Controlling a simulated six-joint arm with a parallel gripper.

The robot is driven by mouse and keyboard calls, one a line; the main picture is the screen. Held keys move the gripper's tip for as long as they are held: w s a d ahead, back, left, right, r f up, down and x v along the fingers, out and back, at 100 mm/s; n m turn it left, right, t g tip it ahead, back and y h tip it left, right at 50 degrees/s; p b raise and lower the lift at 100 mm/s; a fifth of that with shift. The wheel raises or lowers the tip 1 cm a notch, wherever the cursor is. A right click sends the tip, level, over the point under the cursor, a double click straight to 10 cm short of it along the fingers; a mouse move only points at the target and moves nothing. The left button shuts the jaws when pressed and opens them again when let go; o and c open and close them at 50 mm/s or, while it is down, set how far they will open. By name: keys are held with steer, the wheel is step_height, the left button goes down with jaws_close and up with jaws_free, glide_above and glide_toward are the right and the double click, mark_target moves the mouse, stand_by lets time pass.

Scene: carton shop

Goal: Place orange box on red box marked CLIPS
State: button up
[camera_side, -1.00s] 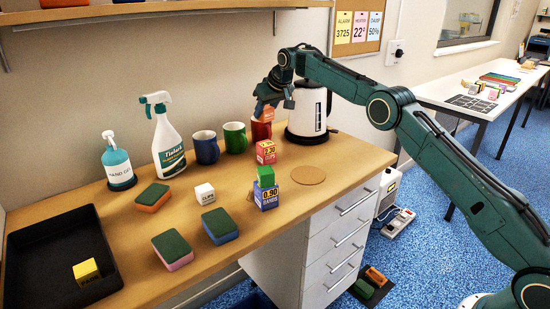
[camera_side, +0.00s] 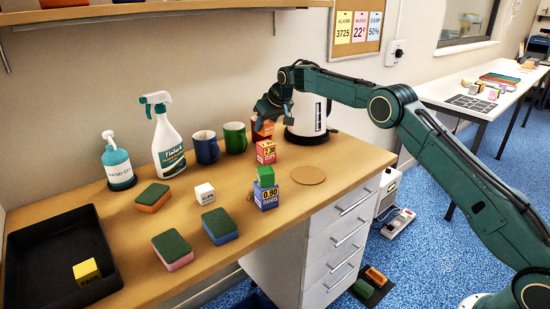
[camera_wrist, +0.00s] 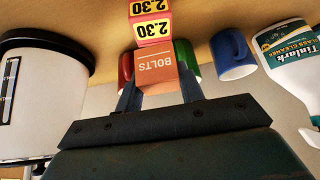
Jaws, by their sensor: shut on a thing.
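My gripper (camera_side: 268,110) is shut on the orange box (camera_wrist: 156,68), which is marked BOLTS in the wrist view. The fingers grip it from both sides. In the side view the orange box (camera_side: 262,129) hangs just behind and above the red box marked CLIPS (camera_side: 266,152), in front of the red mug. The red box stands on the desk with 2.30 on its yellow label. In the wrist view the red box (camera_wrist: 151,25) shows just beyond the orange box, its lettering upside down. I cannot tell the exact gap between the two boxes.
A green box (camera_side: 265,176) sits on a blue BANDS box (camera_side: 265,195) in front of the red box. A kettle (camera_side: 306,118) stands right; green (camera_side: 235,138) and blue (camera_side: 206,147) mugs stand left. A round cork mat (camera_side: 308,175) is bare.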

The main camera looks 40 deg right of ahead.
mark_target(266, 132)
steer(key=shift+f, duration=1.6)
steer(key=shift+f, duration=0.15)
steer(key=o, duration=1.1)
steer(key=shift+s+r, duration=0.2)
steer(key=shift+r, duration=0.25)
steer(key=shift+v, duration=5.6)
